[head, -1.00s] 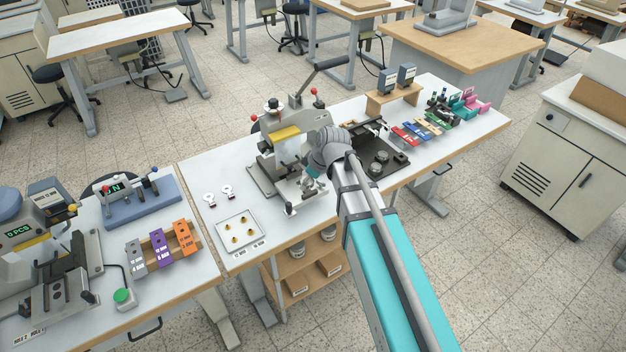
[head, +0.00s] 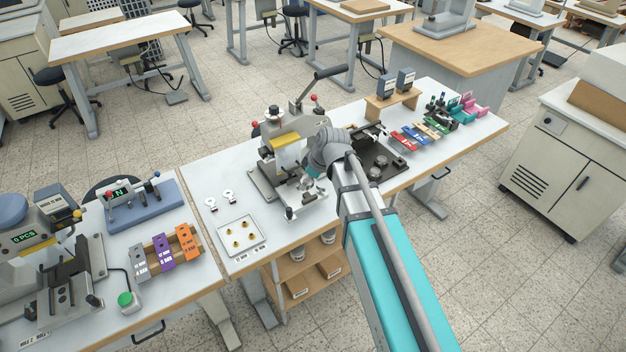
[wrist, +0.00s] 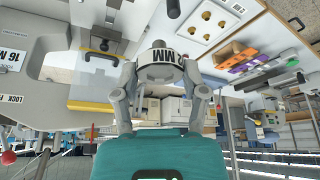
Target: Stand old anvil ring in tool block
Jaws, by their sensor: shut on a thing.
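My gripper (head: 312,187) hangs in front of the stamping press (head: 290,145) in the head view, partly behind my own wrist. In the wrist view my gripper (wrist: 160,88) is shut on a round grey ring (wrist: 160,66), with one finger on each side. The ring has a white label showing upside-down "MM"; the rest is hard to read. A dark block (head: 400,163) lies on the bench right of my wrist, with round grey pieces (head: 376,172) on it. It may be the tool block; my arm hides part of it.
Coloured blocks (head: 416,135) and a wooden riser (head: 394,100) stand to the right. The press lever (head: 325,75) rises behind.

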